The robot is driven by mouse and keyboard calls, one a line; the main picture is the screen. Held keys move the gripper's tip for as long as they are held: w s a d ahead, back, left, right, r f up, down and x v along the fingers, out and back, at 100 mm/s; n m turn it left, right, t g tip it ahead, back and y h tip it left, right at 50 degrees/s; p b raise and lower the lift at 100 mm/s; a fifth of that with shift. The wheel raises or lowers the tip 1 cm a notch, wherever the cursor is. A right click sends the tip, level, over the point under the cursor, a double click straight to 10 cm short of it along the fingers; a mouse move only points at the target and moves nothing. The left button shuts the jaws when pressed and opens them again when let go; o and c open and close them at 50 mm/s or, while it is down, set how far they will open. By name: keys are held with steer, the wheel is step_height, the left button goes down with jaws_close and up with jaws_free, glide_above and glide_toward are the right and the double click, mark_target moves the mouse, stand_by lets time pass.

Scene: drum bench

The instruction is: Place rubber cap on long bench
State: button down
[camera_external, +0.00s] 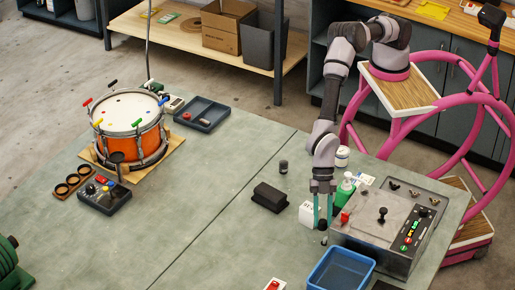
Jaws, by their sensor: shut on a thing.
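My gripper (322,222), with teal fingers, points down over the right part of the long grey-green bench (200,215). It is shut on a small dark thing between the fingertips, which looks like the rubber cap (322,226); it is tiny and partly hidden by the fingers. Another small dark spot shows just below the fingertips, and I cannot tell whether it is part of the cap, a separate thing or a shadow. I cannot tell whether the held thing touches the bench top.
A metal control box (385,225) and green bottle (345,190) stand close right of my gripper. A white box (309,213) and black block (270,197) are left, a blue tray (341,270) in front. An orange drum (130,130) stands far left. The bench's middle is clear.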

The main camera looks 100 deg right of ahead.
steer(key=shift+f, duration=2.7)
steer(key=c, duration=0.5)
jaws_free()
steer(key=shift+f, duration=0.15)
steer(key=shift+c, duration=0.2)
steer(key=shift+d+r, duration=0.15)
steer(key=shift+r, duration=0.3)
steer(key=v, duration=1.1)
steer(key=shift+d+r, duration=0.1)
